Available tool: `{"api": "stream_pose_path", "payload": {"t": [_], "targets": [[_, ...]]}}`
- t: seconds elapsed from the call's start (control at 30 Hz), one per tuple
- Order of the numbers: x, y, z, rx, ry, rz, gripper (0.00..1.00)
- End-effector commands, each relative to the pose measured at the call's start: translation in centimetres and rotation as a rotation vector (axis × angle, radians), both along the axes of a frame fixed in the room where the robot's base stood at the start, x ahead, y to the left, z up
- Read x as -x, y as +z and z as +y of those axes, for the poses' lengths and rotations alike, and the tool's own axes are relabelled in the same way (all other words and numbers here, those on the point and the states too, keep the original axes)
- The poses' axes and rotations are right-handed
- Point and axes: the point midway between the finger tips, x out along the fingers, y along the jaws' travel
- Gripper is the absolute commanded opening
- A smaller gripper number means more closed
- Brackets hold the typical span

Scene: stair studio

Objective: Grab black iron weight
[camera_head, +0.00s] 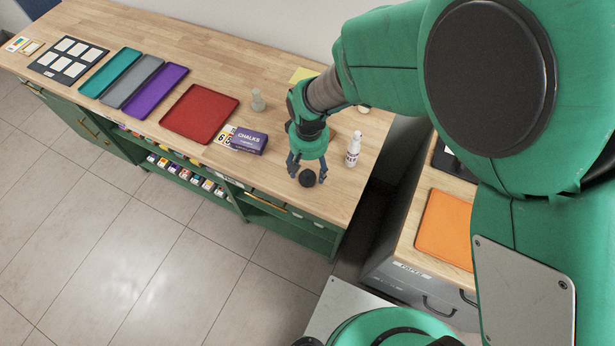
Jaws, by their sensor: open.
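The black iron weight (307,178) is a small, dark, rounded thing on the wooden counter, near its front edge at the right end. My gripper (307,176) points down over it with its fingers open. The fingers are spread to either side of the weight. I cannot tell whether they touch it.
A white bottle (353,150) stands close to the right of my gripper. A purple chalks box (248,142) and a grey-green flask-like object (257,100) are to the left. A red tray (200,113) lies farther left. An orange tray (444,229) lies on the right cabinet.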

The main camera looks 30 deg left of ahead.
Motion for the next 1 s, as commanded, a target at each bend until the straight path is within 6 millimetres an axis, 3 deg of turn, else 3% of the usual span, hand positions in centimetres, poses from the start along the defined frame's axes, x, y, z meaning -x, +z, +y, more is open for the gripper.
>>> {"api": "stream_pose_path", "payload": {"t": [0.5, 1.0], "targets": [[0.0, -4.8, 0.3, 0.001, 0.000, 0.001, 0.65], [0.0, -5.2, 0.4, 0.001, 0.000, 0.001, 0.65]]}}
